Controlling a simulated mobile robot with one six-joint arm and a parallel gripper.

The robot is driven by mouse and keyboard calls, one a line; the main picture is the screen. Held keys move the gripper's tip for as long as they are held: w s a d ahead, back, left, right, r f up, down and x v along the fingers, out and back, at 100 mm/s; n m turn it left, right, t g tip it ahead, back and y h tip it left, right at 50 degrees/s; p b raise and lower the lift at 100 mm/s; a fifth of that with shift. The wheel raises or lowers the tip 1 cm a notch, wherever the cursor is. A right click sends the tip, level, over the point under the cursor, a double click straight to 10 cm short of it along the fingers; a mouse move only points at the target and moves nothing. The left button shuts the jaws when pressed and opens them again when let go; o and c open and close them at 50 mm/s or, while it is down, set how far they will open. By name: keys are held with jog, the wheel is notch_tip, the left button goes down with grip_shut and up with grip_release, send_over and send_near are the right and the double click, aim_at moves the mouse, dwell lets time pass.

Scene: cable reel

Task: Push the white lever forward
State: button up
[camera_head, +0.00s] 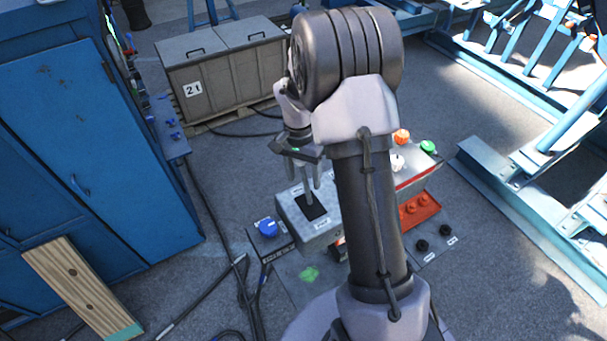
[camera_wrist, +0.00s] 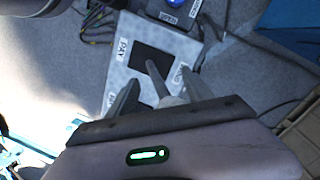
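The pale lever (camera_wrist: 157,78) rises from a black slot plate (camera_wrist: 147,60) on a grey control box (camera_wrist: 128,70) in the wrist view. It also shows in the head view (camera_head: 309,199), where the box (camera_head: 293,210) stands left of my arm. My gripper (camera_wrist: 162,92) is open. Its two fingers lie either side of the lever in the wrist view, with gaps visible; I cannot tell whether either touches it. In the head view my gripper (camera_head: 309,178) is directly above the slot plate, pointing down. The lever's upper end is partly hidden by the gripper.
A blue knob (camera_head: 268,228) sits left of the box. Orange (camera_head: 401,136) and green (camera_head: 428,147) knobs and a red panel (camera_head: 420,207) are right of my arm. A blue cabinet (camera_head: 90,150) stands left, a grey chest (camera_head: 225,75) behind. Cables lie on the floor.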

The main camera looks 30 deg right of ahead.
jog(key=shift+r, duration=0.1)
jog(key=w+r+p, duration=0.4)
jog(key=r, duration=0.5)
jog(key=w+r+p, duration=0.4)
jog(key=r+p, duration=0.1)
jog(key=r, duration=0.4)
jog(key=shift+a+r+p, duration=0.15)
jog(key=shift+p, duration=0.15)
dwell(0.5)
notch_tip(320, 180, up, 17)
jog(key=w, duration=0.2)
jog(key=shift+w, duration=0.25)
jog(key=shift+r, duration=0.1)
